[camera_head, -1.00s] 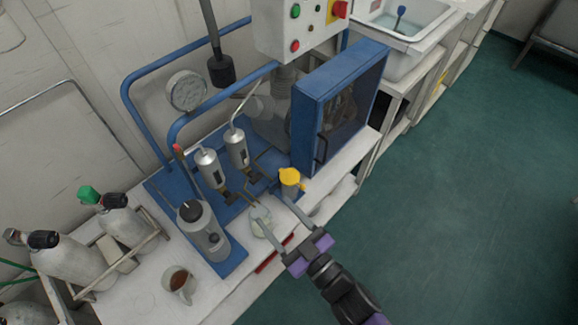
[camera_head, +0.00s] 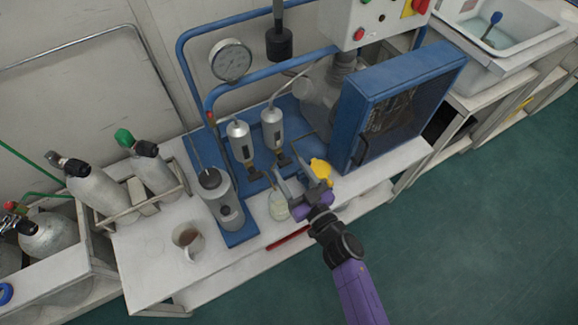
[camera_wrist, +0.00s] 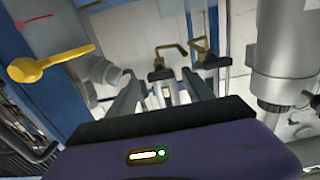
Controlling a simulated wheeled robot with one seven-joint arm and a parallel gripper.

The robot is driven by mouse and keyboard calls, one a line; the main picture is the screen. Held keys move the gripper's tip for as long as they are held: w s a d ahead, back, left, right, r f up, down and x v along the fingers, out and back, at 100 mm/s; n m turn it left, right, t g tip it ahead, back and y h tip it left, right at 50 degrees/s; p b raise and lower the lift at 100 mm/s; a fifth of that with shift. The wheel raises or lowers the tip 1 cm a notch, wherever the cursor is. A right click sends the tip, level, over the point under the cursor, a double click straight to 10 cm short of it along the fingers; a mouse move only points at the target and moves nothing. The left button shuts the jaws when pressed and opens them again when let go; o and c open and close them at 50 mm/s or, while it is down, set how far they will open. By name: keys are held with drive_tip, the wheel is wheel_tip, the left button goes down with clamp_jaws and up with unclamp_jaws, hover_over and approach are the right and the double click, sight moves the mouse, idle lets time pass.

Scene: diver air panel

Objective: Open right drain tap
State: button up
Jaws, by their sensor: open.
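Two silver filter cylinders stand side by side on the blue panel, each with a dark drain tap and brass spout below. The right drain tap (camera_head: 284,159) is under the right cylinder (camera_head: 272,127); the left drain tap (camera_head: 254,174) is beside it. My gripper (camera_head: 287,175) is open and empty, its fingertips just in front of and below the right tap. In the wrist view, which looks turned over, the right tap (camera_wrist: 160,74) appears between my open fingers (camera_wrist: 163,92), with the left tap (camera_wrist: 211,62) to its right. Contact cannot be told.
A yellow lever (camera_head: 321,170) is close to the right of my gripper, before a blue cabinet (camera_head: 348,120). A glass jar (camera_head: 278,207) stands below the taps. A grey cylinder (camera_head: 217,190) and a mug (camera_head: 187,240) are left.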

drive_tip(key=shift+x, duration=0.95)
drive_tip(key=shift+c, duration=0.2)
clamp_jaws()
